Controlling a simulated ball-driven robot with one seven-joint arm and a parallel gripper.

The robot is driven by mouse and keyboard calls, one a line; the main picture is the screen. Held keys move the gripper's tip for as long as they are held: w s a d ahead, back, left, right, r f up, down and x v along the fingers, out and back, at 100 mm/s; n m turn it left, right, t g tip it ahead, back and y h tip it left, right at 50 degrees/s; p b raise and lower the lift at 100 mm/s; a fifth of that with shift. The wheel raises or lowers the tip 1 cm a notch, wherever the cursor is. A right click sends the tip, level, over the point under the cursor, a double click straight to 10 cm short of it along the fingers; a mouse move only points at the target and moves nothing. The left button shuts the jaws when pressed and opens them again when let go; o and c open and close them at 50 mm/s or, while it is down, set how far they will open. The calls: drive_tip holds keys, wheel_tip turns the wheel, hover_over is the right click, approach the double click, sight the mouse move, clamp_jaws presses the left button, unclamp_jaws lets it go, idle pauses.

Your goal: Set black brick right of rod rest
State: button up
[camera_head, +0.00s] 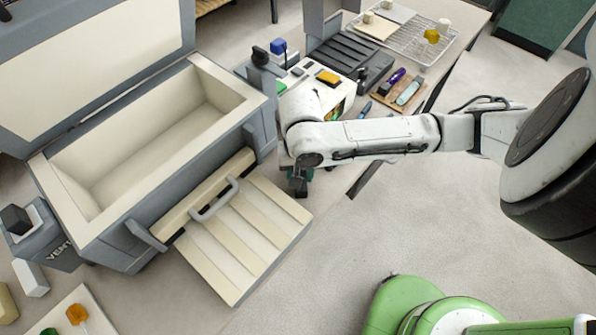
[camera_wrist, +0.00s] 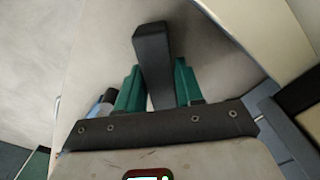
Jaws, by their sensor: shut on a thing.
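My gripper (camera_head: 301,180) is over the table strip just right of the slatted front shelf in the head view. In the wrist view its teal fingers (camera_wrist: 158,90) are shut on a black brick (camera_wrist: 152,55), which sticks out beyond the fingertips. In the head view the black brick (camera_head: 297,188) shows as a small dark shape below the wrist, partly hidden. I cannot tell whether it touches the table. A wooden holder with several coloured rods, which looks like the rod rest (camera_head: 400,90), is farther back to the right, near the table edge.
An open grey kiln-like box (camera_head: 140,135) with a slatted shelf (camera_head: 245,235) stands at left. A blue tool (camera_head: 364,110) lies between my arm and the rod rest. A dark grey tray (camera_head: 352,62) and a wire rack (camera_head: 412,42) are behind. The table's right edge is close.

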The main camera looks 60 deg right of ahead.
drive_tip(key=shift+f, duration=0.1)
drive_tip(key=o, duration=1.1)
drive_tip(key=shift+o, duration=0.2)
wheel_tip(320, 180, up, 12)
